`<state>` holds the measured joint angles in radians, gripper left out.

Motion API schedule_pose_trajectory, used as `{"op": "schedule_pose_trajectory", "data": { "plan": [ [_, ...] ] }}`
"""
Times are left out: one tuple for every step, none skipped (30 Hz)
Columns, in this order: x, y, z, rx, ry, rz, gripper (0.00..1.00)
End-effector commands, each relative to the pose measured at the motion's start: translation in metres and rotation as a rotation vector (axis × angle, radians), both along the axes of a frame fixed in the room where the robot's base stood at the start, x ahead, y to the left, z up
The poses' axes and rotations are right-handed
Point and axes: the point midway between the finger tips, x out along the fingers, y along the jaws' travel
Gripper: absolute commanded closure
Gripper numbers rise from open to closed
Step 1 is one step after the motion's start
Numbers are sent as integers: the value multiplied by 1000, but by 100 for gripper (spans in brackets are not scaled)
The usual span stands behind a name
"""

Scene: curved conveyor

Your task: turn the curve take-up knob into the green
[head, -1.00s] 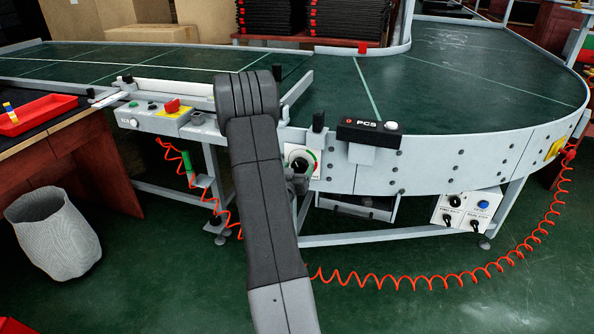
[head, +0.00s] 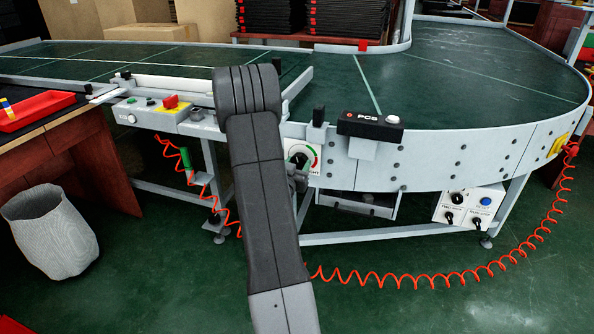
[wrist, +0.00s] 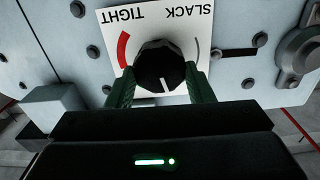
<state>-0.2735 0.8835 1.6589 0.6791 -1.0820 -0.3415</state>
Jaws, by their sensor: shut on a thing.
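The take-up knob (wrist: 160,66) is black and round with a white pointer line. It sits on a white dial plate (wrist: 197,18) marked SLACK and TIGHT, upside down in the wrist view. The pointer points down there, towards my gripper. A red arc shows by TIGHT and a grey arc by SLACK. The green arc is hidden in the wrist view; some green shows on the dial's right side in the head view. My gripper (wrist: 161,84) is shut on the knob, one finger at each side. In the head view the knob (head: 299,158) shows just above my wrist.
The dial is on the conveyor's grey side wall (head: 440,160). A black PCS counter box (head: 371,126) sticks out to its right. A control panel (head: 150,114) is to the left. A coiled red hose (head: 440,275) hangs below, and a wastebasket (head: 52,230) stands left.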

Motion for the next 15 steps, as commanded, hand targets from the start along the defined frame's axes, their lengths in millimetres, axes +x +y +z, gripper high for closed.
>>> {"op": "schedule_pose_trajectory", "data": {
  "plan": [
    [0, 0, -6, 37, -15, 0, 75],
    [0, 0, -6, 62, -24, 0, 75],
    [0, 0, -7, 96, -34, 1, 75],
    [0, -1, -7, 121, -44, 1, 75],
    [0, -1, -6, 149, -54, 1, 75],
    [0, -1, -7, 185, -64, 1, 75],
    [0, -1, -7, 213, -72, 1, 75],
    [0, -1, -7, 240, -82, 0, 75],
    [-1, -1, -7, 276, -94, 0, 75],
    [-1, -1, -7, 304, -102, 1, 75],
    [-1, -1, -7, 331, -111, 1, 75],
    [-1, -2, -7, 366, -122, 1, 75],
    [-1, -2, -7, 394, -131, 1, 75],
    [-1, -2, -7, 422, -140, 1, 75],
    [-1, -2, -7, 458, -152, 1, 75]
  ]
}}
